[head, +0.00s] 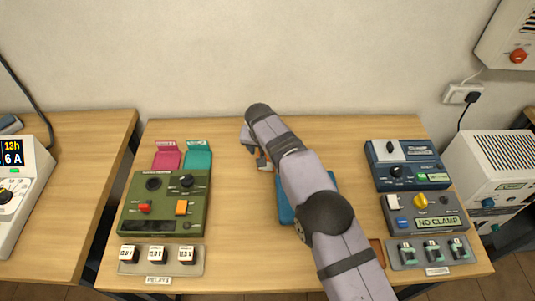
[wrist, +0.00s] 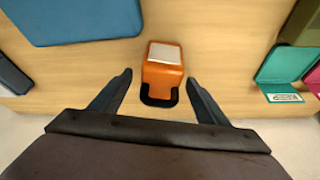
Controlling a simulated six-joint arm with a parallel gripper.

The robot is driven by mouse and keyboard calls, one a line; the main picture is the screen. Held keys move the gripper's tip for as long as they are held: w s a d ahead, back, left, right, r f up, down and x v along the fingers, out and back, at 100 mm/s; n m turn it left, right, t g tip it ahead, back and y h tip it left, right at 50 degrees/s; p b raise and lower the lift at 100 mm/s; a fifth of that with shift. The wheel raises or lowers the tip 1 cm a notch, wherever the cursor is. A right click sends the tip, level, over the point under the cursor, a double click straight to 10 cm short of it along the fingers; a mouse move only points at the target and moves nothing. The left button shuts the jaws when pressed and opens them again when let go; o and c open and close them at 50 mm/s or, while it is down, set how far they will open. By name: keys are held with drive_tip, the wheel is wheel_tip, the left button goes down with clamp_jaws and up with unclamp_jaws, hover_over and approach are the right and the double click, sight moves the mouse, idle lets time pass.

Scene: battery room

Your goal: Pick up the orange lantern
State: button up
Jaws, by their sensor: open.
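The orange lantern (wrist: 163,76) is in the wrist view, with a pale panel at its far end and a black part at its near end. My gripper (wrist: 158,80) is open, with one dark finger on each side of the lantern and a visible gap on both sides. Nothing is held. In the head view my gripper (head: 257,160) is over the back middle of the table, and I cannot make out the lantern there, as my arm and gripper cover that spot.
A blue mat (head: 285,212) lies partly under my arm. A green control box (head: 165,203) stands left, with pink (head: 167,160) and teal (head: 198,161) holders behind it. Blue (head: 407,164) and grey (head: 423,213) control boxes stand right. Bare wood lies around the lantern.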

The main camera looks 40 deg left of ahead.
drive_tip(key=shift+x, duration=0.9)
drive_tip(key=shift+c, duration=0.6)
drive_tip(key=shift+a+r, duration=0.1)
drive_tip(key=shift+r, duration=0.05)
drive_tip(key=c, duration=1.3)
wheel_tip(320, 180, up, 10)
drive_tip(key=shift+p, duration=0.6)
